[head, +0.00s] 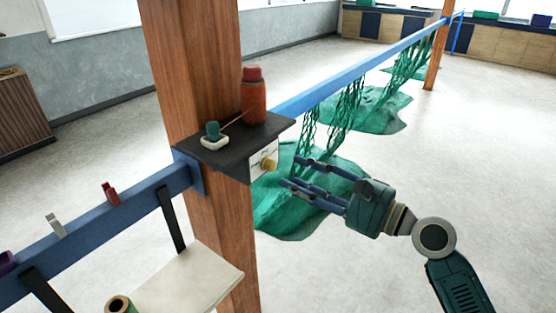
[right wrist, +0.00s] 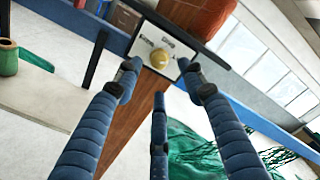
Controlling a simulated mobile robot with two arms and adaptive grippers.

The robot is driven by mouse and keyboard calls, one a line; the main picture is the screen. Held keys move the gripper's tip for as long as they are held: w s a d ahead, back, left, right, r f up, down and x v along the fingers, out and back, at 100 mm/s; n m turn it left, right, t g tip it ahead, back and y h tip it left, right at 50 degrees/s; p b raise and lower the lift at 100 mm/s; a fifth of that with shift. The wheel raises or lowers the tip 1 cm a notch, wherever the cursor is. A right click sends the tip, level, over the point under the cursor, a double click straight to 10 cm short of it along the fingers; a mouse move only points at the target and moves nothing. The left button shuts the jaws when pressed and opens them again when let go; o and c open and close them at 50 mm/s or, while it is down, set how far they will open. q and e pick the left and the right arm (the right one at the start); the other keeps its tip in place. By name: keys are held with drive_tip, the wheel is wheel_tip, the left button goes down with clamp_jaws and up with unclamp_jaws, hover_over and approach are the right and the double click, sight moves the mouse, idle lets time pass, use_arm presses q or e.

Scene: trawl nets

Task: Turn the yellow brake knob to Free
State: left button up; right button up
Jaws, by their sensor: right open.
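The yellow brake knob (head: 268,164) sits on a pale plate (head: 258,170) under the front of a small dark shelf on the wooden post. In the right wrist view the knob (right wrist: 159,58) shows between the fingertips, with small lettering on the plate (right wrist: 146,44) too blurred to read surely. My right gripper (head: 290,171) is open, with its blue fingers pointing at the knob from the right, apart from it. In the right wrist view the fingers (right wrist: 163,85) spread around the knob's line of sight. My left gripper is not in view.
The dark shelf (head: 215,157) holds a red-brown bottle (head: 253,100) and a small white dish (head: 214,141) with a green item. A wooden post (head: 190,60) stands behind. Green netting (head: 285,215) hangs from a blue rail (head: 350,72). A pale board (head: 190,280) is lower left.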

sight(275, 167)
drive_tip(key=p+x, duration=0.1)
drive_tip(key=x, duration=0.4)
drive_tip(key=shift+a+r, duration=0.1)
drive_tip(key=shift+a, duration=0.05)
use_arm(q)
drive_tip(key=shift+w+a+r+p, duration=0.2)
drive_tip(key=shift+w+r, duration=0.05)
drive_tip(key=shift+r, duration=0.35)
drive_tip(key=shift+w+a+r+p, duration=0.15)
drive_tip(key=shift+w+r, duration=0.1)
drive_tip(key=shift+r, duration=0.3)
use_arm(e)
drive_tip(key=shift+w+a, duration=0.4)
drive_tip(key=shift+a, duration=0.05)
clamp_jaws()
